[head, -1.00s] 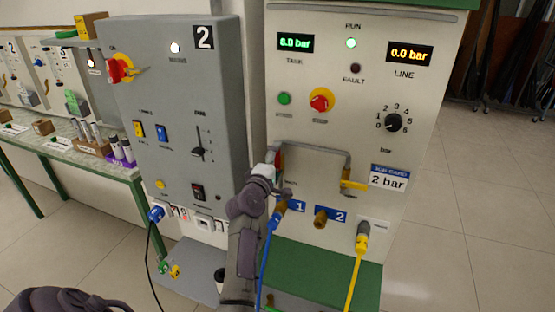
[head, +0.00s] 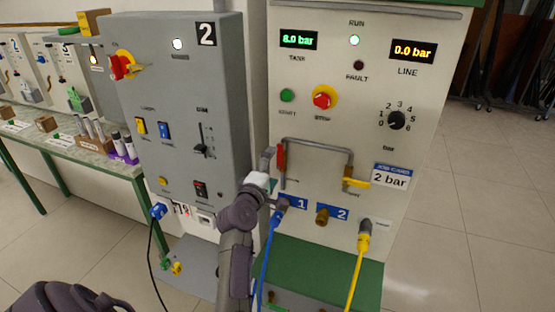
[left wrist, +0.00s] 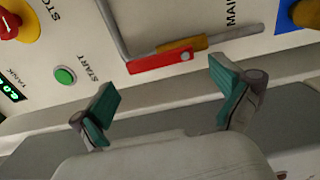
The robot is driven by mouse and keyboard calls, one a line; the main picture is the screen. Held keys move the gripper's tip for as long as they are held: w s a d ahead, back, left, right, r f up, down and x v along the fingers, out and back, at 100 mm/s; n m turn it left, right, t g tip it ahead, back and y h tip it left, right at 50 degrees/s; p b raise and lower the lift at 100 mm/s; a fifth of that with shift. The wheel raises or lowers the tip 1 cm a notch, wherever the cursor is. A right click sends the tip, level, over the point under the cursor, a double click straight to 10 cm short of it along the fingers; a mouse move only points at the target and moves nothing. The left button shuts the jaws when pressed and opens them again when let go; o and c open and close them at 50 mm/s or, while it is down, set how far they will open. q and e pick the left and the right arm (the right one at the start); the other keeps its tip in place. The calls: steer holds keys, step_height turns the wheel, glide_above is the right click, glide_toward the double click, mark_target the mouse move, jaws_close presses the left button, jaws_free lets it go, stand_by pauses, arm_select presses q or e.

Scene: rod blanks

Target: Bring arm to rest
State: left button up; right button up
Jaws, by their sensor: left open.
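My left gripper (head: 267,165) is in front of the left side of the white pressure panel (head: 330,120), its jaws partly hidden by the wrist in the head view. In the left wrist view the gripper (left wrist: 165,102) is open and empty, its teal finger pads apart. A red lever (head: 281,157) on the left leg of the grey pipe (head: 318,143) is just right of the gripper. The lever also shows beyond the fingers in the left wrist view (left wrist: 160,63), with no finger touching it. My right gripper is not in view.
The grey cabinet marked 2 (head: 180,110) stands close on the left. A blue hose (head: 268,255) and a yellow hose (head: 355,275) hang from the panel's ports. A yellow lever (head: 357,183) sits on the pipe's right leg. The floor at right is clear.

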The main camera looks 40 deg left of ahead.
arm_select(q)
steer(key=shift+v, duration=1.25)
